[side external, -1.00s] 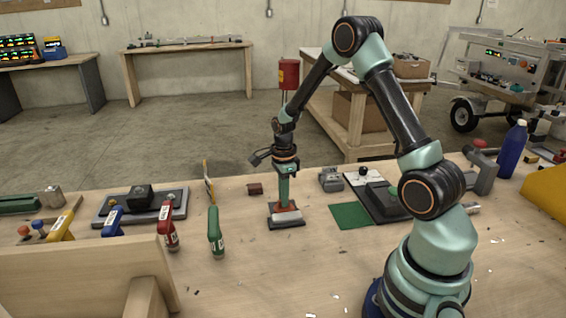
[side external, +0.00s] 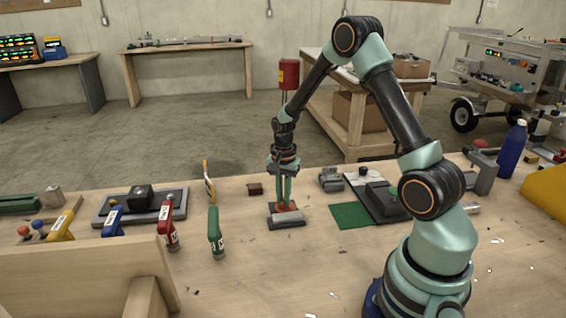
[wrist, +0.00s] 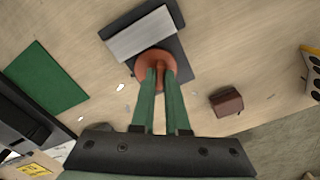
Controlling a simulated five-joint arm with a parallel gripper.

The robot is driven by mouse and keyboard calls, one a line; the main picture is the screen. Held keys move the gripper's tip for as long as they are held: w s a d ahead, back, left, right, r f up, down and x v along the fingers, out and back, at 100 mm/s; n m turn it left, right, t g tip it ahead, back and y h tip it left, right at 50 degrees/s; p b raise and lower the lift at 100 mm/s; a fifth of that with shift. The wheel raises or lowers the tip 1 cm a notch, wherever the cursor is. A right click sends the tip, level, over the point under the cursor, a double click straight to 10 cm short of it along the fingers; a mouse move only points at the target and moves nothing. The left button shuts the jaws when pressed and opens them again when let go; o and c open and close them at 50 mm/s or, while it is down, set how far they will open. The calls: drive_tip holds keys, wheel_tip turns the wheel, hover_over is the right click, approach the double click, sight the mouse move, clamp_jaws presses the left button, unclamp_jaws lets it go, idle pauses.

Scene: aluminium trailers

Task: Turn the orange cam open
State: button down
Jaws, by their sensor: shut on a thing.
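The orange cam (side external: 287,207) is a round disc on a small dark base plate (side external: 271,222) with a light grey block (side external: 289,218) beside it. In the wrist view the cam (wrist: 155,56) sits at the top centre, with the grey block (wrist: 138,34) just beyond it. My gripper (side external: 287,202) points straight down over the cam. Its two green fingers (wrist: 160,72) are shut on a raised orange part of the cam, mostly hidden between the fingertips.
A small dark red block (wrist: 227,101) lies near the base plate. A green mat (side external: 350,215) and a dark fixture (side external: 385,205) are to the right. Several coloured handled tools, including a green one (side external: 216,235), stand to the left. Bare tabletop lies in front.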

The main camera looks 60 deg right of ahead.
drive_tip(key=n, duration=0.6)
drive_tip(key=shift+n, duration=0.3)
idle(0.4)
drive_tip(key=c, duration=0.9)
unclamp_jaws()
drive_tip(key=shift+r, duration=0.1)
wheel_tip(320, 180, up, 12)
drive_tip(key=shift+f, duration=0.1)
